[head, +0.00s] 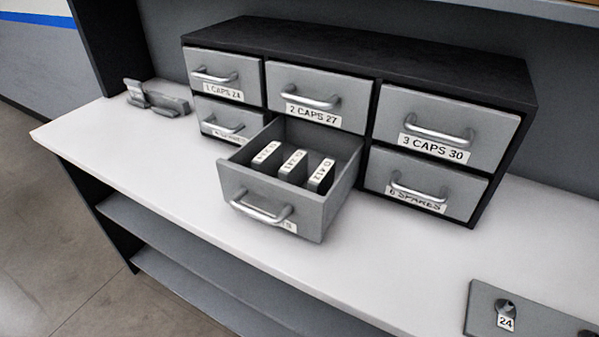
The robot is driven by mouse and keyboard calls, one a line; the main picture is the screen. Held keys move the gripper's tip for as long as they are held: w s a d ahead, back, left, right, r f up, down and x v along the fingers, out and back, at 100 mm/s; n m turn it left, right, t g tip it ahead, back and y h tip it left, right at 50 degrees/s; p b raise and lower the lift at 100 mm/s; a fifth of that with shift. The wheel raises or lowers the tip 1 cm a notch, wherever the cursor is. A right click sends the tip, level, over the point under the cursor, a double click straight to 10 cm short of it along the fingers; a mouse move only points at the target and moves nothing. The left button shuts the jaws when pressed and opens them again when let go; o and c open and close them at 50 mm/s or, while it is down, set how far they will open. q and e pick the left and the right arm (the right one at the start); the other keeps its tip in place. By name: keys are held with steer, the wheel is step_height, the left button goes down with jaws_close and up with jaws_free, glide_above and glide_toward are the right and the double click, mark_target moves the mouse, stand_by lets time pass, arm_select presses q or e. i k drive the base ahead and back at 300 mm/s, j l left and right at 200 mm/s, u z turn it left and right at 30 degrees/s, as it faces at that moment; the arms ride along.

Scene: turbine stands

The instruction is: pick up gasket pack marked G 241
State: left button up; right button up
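Three slim gasket packs with white label strips stand side by side in an open grey drawer (270,205), the lower middle one of the cabinet. They are the left pack (266,153), the middle pack (293,163) and the right pack (321,174). Their labels are small and blurred, so I cannot tell which one is marked G 241. The lower parts of the packs are hidden by the drawer's front wall. Neither my left nor my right gripper is in view.
The dark cabinet (370,58) stands on a white worktop (400,275); its other drawers are shut. A small grey metal holder (158,102) lies at the left. A grey plate (535,318) with a knob tagged 24 is at the lower right. The worktop before the drawer is clear.

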mark_target(295, 171)
steer(key=k+z, duration=0.2)
steer(key=z, duration=0.25)
steer(key=k+l+z, duration=0.1)
steer(key=z, duration=0.3)
steer(key=k+l, duration=0.05)
steer(key=k, duration=0.05)
